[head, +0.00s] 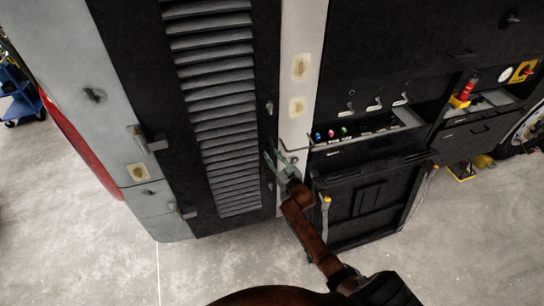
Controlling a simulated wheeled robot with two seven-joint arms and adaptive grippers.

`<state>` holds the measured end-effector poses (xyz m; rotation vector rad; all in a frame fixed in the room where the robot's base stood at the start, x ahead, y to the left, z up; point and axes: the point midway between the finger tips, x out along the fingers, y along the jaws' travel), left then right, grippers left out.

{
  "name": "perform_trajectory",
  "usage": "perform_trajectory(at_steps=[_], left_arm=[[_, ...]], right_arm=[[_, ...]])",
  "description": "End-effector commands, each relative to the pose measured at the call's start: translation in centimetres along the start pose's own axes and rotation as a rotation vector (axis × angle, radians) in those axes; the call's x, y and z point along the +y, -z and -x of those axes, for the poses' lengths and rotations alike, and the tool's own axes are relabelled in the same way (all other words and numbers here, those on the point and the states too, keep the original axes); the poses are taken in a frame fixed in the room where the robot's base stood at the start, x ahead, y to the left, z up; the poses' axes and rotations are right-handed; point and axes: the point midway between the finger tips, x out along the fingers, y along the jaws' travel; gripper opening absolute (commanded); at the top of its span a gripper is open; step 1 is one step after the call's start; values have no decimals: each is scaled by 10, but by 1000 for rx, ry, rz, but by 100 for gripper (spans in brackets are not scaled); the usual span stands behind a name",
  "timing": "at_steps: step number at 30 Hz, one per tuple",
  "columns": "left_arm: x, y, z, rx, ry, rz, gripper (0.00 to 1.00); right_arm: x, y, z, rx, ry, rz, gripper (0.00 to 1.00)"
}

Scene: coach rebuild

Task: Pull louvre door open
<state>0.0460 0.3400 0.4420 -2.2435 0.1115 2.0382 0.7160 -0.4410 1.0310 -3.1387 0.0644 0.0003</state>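The louvre door (128,62) is a tall black panel with a column of grey slats (215,95). It looks closed, its right edge along a pale post. Hinges (148,141) show on its left edge. A small latch (269,107) sits on its right edge, and another small fitting is just above my gripper. My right gripper (277,158), with greenish fingers, is at the door's right edge, low down, beside the pale post. Its fingers look apart, with nothing clearly between them. Whether they touch the door cannot be told. My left gripper is not in view.
The pale post (303,35) stands right of the door. Right of it are a black control panel with levers (375,103) and an open-looking lower cabinet (370,205). A blue cart (18,95) is at the far left. The concrete floor (90,250) before the door is clear.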

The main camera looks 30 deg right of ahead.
Motion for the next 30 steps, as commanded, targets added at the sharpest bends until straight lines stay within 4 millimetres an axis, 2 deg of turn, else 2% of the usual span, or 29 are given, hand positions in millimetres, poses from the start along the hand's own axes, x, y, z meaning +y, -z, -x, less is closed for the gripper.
perform_trajectory(at_steps=[5, 16, 30], left_arm=[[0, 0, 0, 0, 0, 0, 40], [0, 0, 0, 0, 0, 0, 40], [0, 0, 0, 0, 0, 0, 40]], right_arm=[[0, 0, 0, 0, 0, 0, 26], [0, 0, 0, 0, 0, 0, 0], [0, 0, 0, 0, 0, 0, 0]])
